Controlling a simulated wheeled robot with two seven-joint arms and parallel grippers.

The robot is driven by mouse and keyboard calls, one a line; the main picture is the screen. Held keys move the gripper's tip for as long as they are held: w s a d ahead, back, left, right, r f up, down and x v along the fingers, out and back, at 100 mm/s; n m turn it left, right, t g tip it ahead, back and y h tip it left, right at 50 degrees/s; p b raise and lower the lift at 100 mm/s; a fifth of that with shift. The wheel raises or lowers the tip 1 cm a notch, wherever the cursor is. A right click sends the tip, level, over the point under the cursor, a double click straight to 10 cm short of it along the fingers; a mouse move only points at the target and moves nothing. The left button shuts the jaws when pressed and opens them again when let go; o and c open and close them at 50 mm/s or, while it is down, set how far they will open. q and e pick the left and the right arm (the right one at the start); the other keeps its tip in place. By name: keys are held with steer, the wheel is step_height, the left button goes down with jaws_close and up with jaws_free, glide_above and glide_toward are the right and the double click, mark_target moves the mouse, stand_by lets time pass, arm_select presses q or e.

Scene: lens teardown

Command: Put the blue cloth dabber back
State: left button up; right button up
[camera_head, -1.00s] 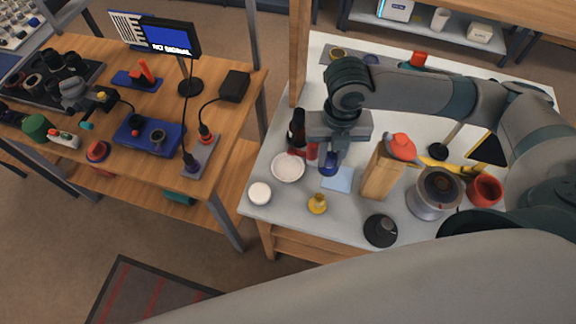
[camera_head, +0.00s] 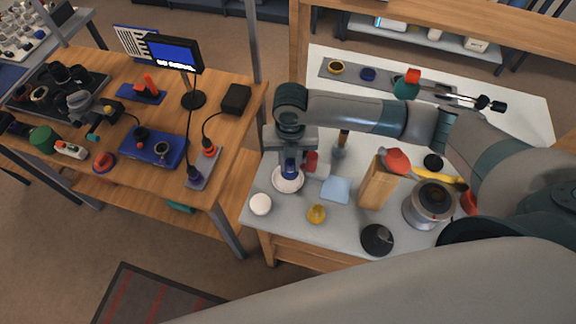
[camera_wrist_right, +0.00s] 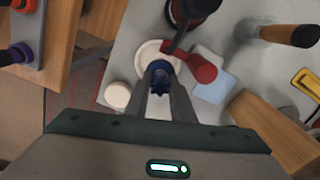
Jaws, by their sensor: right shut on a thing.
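The blue dabber (camera_head: 290,169) is held between the fingers of my right gripper (camera_head: 290,158), pointing down. It is over a round white dish (camera_head: 288,183) on the grey-white table; I cannot tell whether it touches the dish. In the right wrist view the dabber's dark blue ribbed end (camera_wrist_right: 160,77) shows between the fingertips (camera_wrist_right: 164,84), with the white dish (camera_wrist_right: 148,50) behind it. A light blue cloth square (camera_head: 336,189) lies to the right of the dish. My left gripper is not in view.
A red-ended item (camera_head: 311,160) and a wood-handled tool (camera_head: 341,145) stand close by. A grey strip (camera_head: 352,74) with coloured rings is at the back.

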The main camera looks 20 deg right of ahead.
mark_target(288, 170)
steer(key=shift+w+a+f, duration=0.2)
steer(key=shift+w+f, duration=0.05)
steer(key=shift+w, duration=0.05)
steer(key=shift+f, duration=0.1)
step_height(288, 170, down, 3)
steer(key=shift+s+r+p, duration=0.1)
steer(key=shift+r+p, duration=0.1)
steer(key=shift+p, duration=0.65)
steer(key=shift+f, duration=0.6)
steer(key=shift+f, duration=0.1)
steer(key=o, duration=1)
